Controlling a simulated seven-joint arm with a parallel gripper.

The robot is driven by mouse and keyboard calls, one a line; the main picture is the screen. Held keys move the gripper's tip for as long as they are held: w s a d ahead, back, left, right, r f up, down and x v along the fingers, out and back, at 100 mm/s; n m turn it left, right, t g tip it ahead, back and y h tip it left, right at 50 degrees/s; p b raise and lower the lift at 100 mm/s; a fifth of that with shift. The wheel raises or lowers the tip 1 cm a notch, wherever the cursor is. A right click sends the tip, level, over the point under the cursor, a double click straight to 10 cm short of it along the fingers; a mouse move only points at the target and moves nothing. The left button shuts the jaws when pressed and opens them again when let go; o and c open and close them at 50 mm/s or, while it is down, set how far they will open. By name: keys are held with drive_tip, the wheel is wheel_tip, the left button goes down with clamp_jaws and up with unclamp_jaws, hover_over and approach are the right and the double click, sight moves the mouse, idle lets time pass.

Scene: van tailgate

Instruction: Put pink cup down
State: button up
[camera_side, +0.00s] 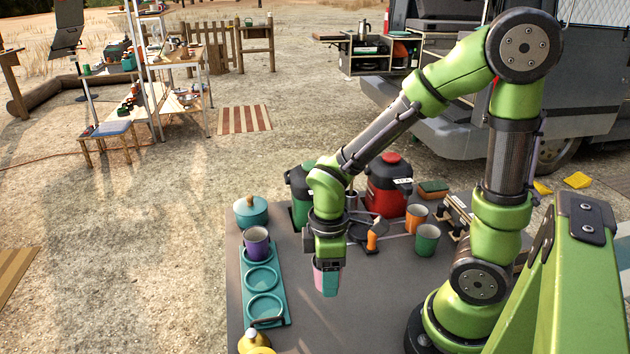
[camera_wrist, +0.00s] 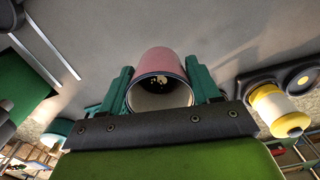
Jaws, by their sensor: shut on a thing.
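The pink cup (camera_side: 318,279) is between the teal fingers of my gripper (camera_side: 327,284) in the side view, over the grey table top. In the wrist view the pink cup (camera_wrist: 163,64) shows with its pale open mouth toward the camera and a teal finger pressed on each side. My gripper (camera_wrist: 162,88) is shut on it. The cup's base is hidden, and I cannot tell whether it touches the table. A teal tray (camera_side: 285,281) with round recesses lies to the left. A purple cup (camera_side: 256,246) stands in its far recess; the two nearer recesses are empty.
A teal lidded pot (camera_side: 250,211) stands behind the tray, and a yellow container (camera_side: 254,342) at its near end. A green cup (camera_side: 427,241), an orange cup (camera_side: 416,218) and a red jug (camera_side: 388,187) stand behind. The table's near middle is clear.

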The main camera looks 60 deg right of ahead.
drive_tip(key=shift+s+f+n, duration=0.3)
drive_tip(key=shift+n, duration=0.3)
drive_tip(key=shift+w, duration=0.15)
hover_over(262, 280)
drive_tip(key=shift+f+n, duration=0.3)
drive_tip(key=shift+f, duration=2.2)
drive_tip(key=shift+f, duration=0.15)
drive_tip(key=o, duration=0.9)
